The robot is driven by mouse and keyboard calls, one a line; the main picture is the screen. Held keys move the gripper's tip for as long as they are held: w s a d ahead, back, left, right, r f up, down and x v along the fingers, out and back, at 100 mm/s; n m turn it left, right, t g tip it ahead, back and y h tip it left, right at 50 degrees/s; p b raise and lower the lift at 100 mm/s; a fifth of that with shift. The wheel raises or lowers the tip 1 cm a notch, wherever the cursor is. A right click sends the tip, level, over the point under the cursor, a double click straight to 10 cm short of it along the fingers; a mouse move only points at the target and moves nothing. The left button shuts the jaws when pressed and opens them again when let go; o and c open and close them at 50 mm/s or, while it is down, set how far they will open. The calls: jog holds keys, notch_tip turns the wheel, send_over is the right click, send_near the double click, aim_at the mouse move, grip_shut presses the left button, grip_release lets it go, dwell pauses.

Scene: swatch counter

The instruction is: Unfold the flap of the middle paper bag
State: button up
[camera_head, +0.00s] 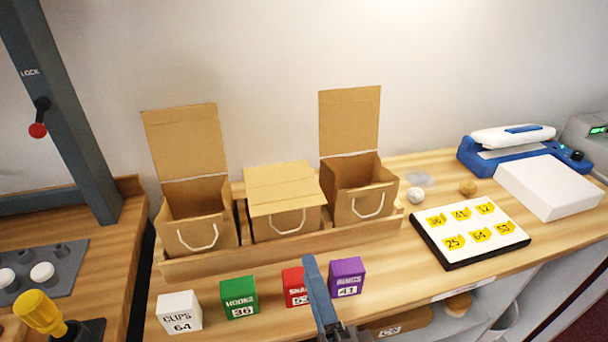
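The middle paper bag (285,222) stands in a wooden holder (290,243) between two other brown bags. Its flap (283,186) lies folded over the top and hides the opening, with its front edge hanging a little over the front face. A white handle shows on its front. The left bag (200,232) and the right bag (362,203) have their flaps upright and their openings showing. My gripper (318,290) is at the bottom centre, in front of the holder and apart from the bags. It is seen nearly edge-on, so its opening cannot be told.
White, green, red and purple boxes (348,277) stand along the counter's front, the red one partly hidden by my gripper. A number board (437,251), white box (552,187) and blue sealer (490,157) are at right. A grey post (70,110) rises at left.

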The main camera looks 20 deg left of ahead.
jog(key=p, duration=0.2)
send_near(282, 185)
jog(key=x, duration=0.2)
jog(key=shift+w+a+f, duration=0.1)
jog(key=shift+w+a, duration=0.1)
jog(key=shift+w, duration=0.15)
grip_shut()
dwell(1.3)
